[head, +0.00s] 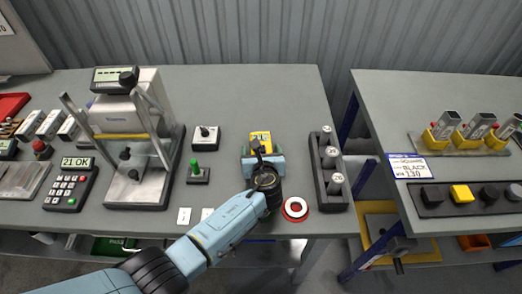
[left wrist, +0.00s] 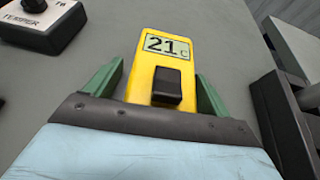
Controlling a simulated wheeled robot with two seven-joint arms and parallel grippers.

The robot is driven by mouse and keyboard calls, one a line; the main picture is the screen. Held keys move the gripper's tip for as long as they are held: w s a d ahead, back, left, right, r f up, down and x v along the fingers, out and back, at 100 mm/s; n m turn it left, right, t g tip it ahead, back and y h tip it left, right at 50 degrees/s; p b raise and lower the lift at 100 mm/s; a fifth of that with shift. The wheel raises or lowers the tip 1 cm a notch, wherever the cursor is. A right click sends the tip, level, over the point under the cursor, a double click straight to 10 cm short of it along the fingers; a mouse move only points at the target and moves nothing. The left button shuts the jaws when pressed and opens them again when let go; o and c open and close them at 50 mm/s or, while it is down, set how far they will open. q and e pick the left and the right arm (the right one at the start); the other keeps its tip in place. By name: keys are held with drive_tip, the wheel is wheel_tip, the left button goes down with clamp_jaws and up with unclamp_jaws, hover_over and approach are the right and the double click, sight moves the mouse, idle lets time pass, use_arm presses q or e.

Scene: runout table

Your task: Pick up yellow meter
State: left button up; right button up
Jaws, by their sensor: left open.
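The yellow meter (head: 260,138) lies on the grey table, a little right of the middle in the head view. In the left wrist view the yellow meter (left wrist: 154,78) shows a display reading 21 and a dark button. My left gripper (head: 261,150) is over the meter. In the left wrist view its two green fingers (left wrist: 157,88) are open, one on each side of the meter. Whether they touch it I cannot tell. The meter's near end is hidden behind the gripper body. My right gripper is not in view.
A black block with several weights (head: 329,198) stands just right of the gripper. A green-knobbed box (head: 197,174) and a dial box (head: 206,137) stand left. A gap separates the right table (head: 377,99).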

use_arm(q)
drive_tip(key=c, duration=1.2)
drive_tip(key=shift+r, duration=0.2)
wheel_tip(320, 180, up, 8)
drive_tip(key=p, duration=0.3)
drive_tip(key=shift+r, duration=0.25)
drive_tip(key=shift+r+p, duration=0.3)
drive_tip(key=shift+r, duration=0.35)
drive_tip(key=shift+p, duration=0.4)
drive_tip(key=shift+f, duration=0.1)
